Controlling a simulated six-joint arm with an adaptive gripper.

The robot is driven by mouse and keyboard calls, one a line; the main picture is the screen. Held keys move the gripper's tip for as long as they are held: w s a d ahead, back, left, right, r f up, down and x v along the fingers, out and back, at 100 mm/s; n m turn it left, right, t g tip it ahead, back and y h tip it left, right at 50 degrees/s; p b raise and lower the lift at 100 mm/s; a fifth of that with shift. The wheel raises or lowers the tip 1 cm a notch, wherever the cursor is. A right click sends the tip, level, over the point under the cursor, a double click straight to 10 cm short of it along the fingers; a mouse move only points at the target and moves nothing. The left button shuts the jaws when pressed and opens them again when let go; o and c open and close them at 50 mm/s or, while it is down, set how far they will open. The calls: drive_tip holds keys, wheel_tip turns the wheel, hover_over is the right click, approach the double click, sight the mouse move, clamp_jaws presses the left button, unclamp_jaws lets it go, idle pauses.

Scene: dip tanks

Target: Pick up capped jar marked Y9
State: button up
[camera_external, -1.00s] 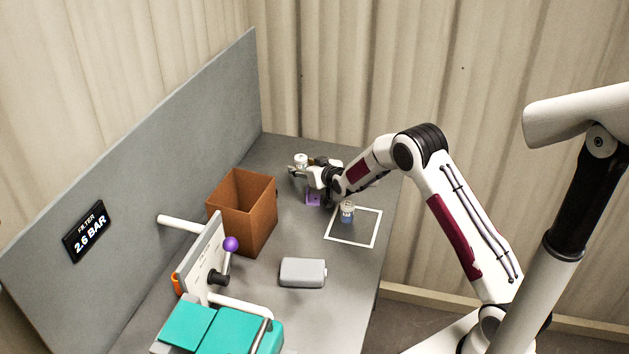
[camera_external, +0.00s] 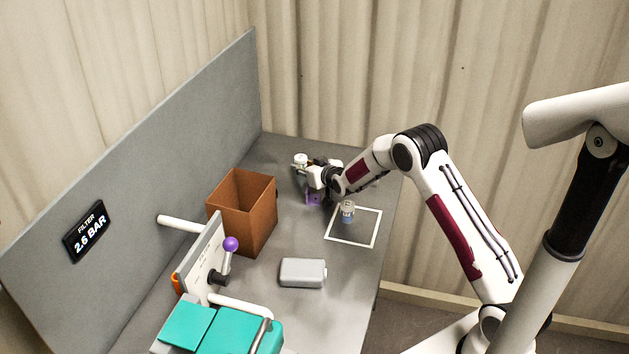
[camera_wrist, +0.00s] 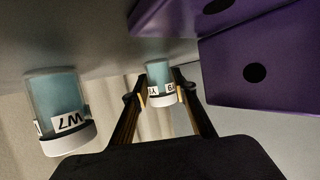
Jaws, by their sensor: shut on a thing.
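My gripper (camera_wrist: 161,98) is shut on a small capped jar (camera_wrist: 158,75) with blue-green contents and a white cap. The jar looks upside down in the wrist view. Its label is partly covered by the fingers; a Y seems to show, but I cannot read the full mark. In the external view my gripper (camera_external: 302,173) is low over the far part of the bench, and the held jar cannot be made out clearly. Another capped jar, marked W7 (camera_wrist: 58,105), stands beside it; it seems to be the white-capped jar in the external view (camera_external: 300,159).
A purple block with dark round holes (camera_wrist: 258,72) is close beside my gripper. A third jar (camera_external: 347,212) stands inside a white square outline (camera_external: 374,230). A brown open box (camera_external: 230,213), a grey case (camera_external: 303,272) and a purple-knobbed lever (camera_external: 230,245) are nearer.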

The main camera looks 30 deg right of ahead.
sight(304, 159)
drive_tip(key=shift+r, duration=0.1)
drive_tip(key=shift+r, duration=4.9)
drive_tip(key=shift+d, duration=0.15)
